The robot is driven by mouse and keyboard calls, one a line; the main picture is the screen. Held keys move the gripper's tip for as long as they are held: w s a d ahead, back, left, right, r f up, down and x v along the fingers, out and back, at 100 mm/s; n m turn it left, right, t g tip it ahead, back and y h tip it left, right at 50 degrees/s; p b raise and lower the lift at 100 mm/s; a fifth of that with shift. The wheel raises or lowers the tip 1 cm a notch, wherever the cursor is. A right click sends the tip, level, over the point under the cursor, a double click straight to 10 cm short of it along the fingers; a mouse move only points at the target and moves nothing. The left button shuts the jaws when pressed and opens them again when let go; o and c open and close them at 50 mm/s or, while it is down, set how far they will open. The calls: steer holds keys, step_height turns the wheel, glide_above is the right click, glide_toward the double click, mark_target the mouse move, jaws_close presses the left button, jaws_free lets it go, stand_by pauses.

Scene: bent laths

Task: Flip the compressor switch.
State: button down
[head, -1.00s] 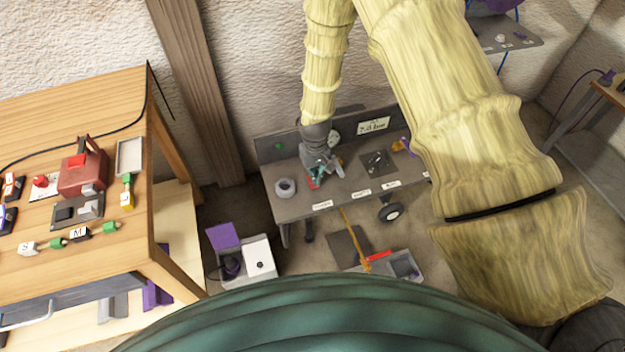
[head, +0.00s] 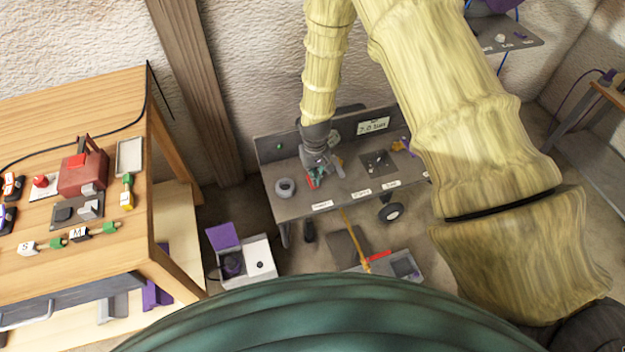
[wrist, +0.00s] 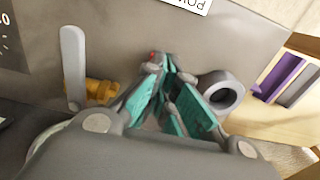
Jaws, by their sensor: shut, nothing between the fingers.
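My gripper (head: 317,174) is low over the grey bench at the back wall, its teal fingers together and empty. In the wrist view the fingers (wrist: 170,95) point toward the bench surface. A small red part (head: 311,182) lies right beside the fingertips and may be the compressor switch; in the wrist view only a red tip (wrist: 152,55) shows past the fingers, which hide the rest. I cannot tell whether they touch it or which way it is set. A grey lever (wrist: 73,60) on a brass valve (wrist: 102,89) stands left of the fingers in the wrist view.
A grey ring-shaped part (head: 285,188) stands on the bench (head: 300,207), left of my gripper. A sign (head: 374,125) stands at the bench's back. A wooden table (head: 110,255) with switches and blocks is at left. Open boxes (head: 262,265) sit on the floor.

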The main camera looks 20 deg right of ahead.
steer(key=shift+f+b, duration=0.55)
steer(key=shift+f, duration=0.55)
stand_by(0.8)
steer(key=shift+r, duration=0.1)
steer(key=shift+r+p, duration=2.2)
steer(key=shift+r, duration=1.2)
steer(key=s+f, duration=0.1)
steer(key=s, duration=0.2)
steer(key=s+f, duration=0.2)
steer(key=s, duration=0.1)
steer(key=s+f, duration=0.2)
steer(key=s, duration=0.1)
steer(key=shift+d, duration=0.35)
steer(key=s+d+f, duration=0.1)
steer(key=s, duration=1.2)
steer(key=s+d+f, duration=0.1)
steer(key=s, duration=1.3)
steer(key=shift+s+d+f+m, duration=0.2)
steer(key=shift+d+f+m, duration=0.1)
steer(key=shift+m, duration=0.1)
steer(key=shift+a, duration=0.1)
